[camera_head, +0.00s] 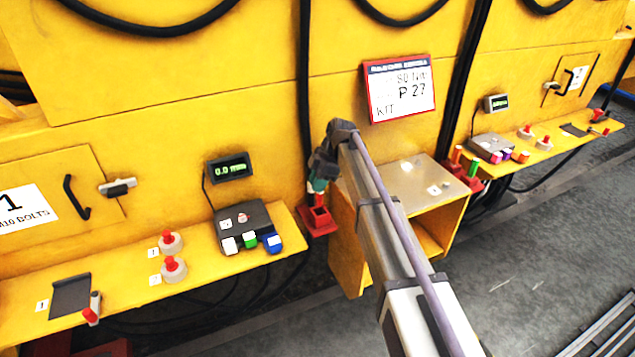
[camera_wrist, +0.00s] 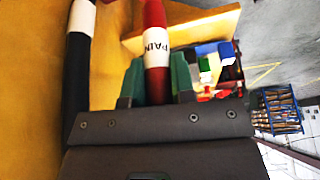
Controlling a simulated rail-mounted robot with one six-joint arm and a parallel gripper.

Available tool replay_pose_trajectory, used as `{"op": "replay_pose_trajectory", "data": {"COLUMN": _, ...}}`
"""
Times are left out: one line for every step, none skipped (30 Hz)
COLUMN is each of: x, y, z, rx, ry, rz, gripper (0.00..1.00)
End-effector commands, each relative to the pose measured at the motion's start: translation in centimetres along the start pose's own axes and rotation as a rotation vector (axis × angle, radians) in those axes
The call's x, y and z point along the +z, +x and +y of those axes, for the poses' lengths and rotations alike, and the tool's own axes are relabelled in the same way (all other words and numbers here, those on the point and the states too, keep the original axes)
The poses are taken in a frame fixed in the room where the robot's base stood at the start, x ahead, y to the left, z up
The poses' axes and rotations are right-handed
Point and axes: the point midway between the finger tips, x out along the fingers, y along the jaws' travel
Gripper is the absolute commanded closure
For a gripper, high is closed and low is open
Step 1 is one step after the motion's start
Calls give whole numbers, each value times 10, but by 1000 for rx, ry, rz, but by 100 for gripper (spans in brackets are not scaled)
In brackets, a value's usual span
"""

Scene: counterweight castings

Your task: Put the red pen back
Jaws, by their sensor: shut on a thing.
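The red pen (camera_wrist: 154,45) has a white label band with dark letters and stands between the two green fingertips of my gripper (camera_wrist: 157,85) in the wrist view. My gripper is shut on it. In the head view my gripper (camera_head: 318,184) is at the yellow wall, directly above a small red holder (camera_head: 319,220) left of the yellow open box. Another red holder (camera_head: 463,176) right of the box carries an orange pen (camera_head: 457,154) and a green pen (camera_head: 474,167).
The left yellow shelf (camera_head: 200,268) carries a grey button box (camera_head: 243,222) and red-topped knobs (camera_head: 171,242). The yellow open box (camera_head: 346,245) stands beside my arm. A black cable (camera_head: 304,100) runs down the wall by my gripper. A sign (camera_head: 400,90) hangs above.

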Motion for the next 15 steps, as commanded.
{"op": "replay_pose_trajectory", "data": {"x": 1, "y": 3, "z": 0, "rx": 0, "ry": 0, "rz": 0, "gripper": 99}}
{"op": "replay_pose_trajectory", "data": {"x": 2, "y": 4, "z": 0, "rx": 0, "ry": 0, "rz": 0, "gripper": 99}}
{"op": "replay_pose_trajectory", "data": {"x": 2, "y": 6, "z": 0, "rx": 0, "ry": 0, "rz": 0, "gripper": 99}}
{"op": "replay_pose_trajectory", "data": {"x": 3, "y": 7, "z": 0, "rx": 0, "ry": 0, "rz": 0, "gripper": 99}}
{"op": "replay_pose_trajectory", "data": {"x": 3, "y": 8, "z": 0, "rx": 0, "ry": 0, "rz": 0, "gripper": 99}}
{"op": "replay_pose_trajectory", "data": {"x": 4, "y": 9, "z": 0, "rx": 0, "ry": 0, "rz": 0, "gripper": 99}}
{"op": "replay_pose_trajectory", "data": {"x": 4, "y": 10, "z": 0, "rx": 0, "ry": 0, "rz": 0, "gripper": 99}}
{"op": "replay_pose_trajectory", "data": {"x": 5, "y": 12, "z": 0, "rx": 0, "ry": 0, "rz": 0, "gripper": 99}}
{"op": "replay_pose_trajectory", "data": {"x": 5, "y": 13, "z": 0, "rx": 0, "ry": 0, "rz": 0, "gripper": 99}}
{"op": "replay_pose_trajectory", "data": {"x": 6, "y": 14, "z": 0, "rx": 0, "ry": 0, "rz": 0, "gripper": 99}}
{"op": "replay_pose_trajectory", "data": {"x": 6, "y": 15, "z": 0, "rx": 0, "ry": 0, "rz": 0, "gripper": 99}}
{"op": "replay_pose_trajectory", "data": {"x": 7, "y": 16, "z": 0, "rx": 0, "ry": 0, "rz": 0, "gripper": 99}}
{"op": "replay_pose_trajectory", "data": {"x": 7, "y": 18, "z": 0, "rx": 0, "ry": 0, "rz": 0, "gripper": 99}}
{"op": "replay_pose_trajectory", "data": {"x": 8, "y": 19, "z": 0, "rx": 0, "ry": 0, "rz": 0, "gripper": 99}}
{"op": "replay_pose_trajectory", "data": {"x": 8, "y": 20, "z": 0, "rx": 0, "ry": 0, "rz": 0, "gripper": 99}}
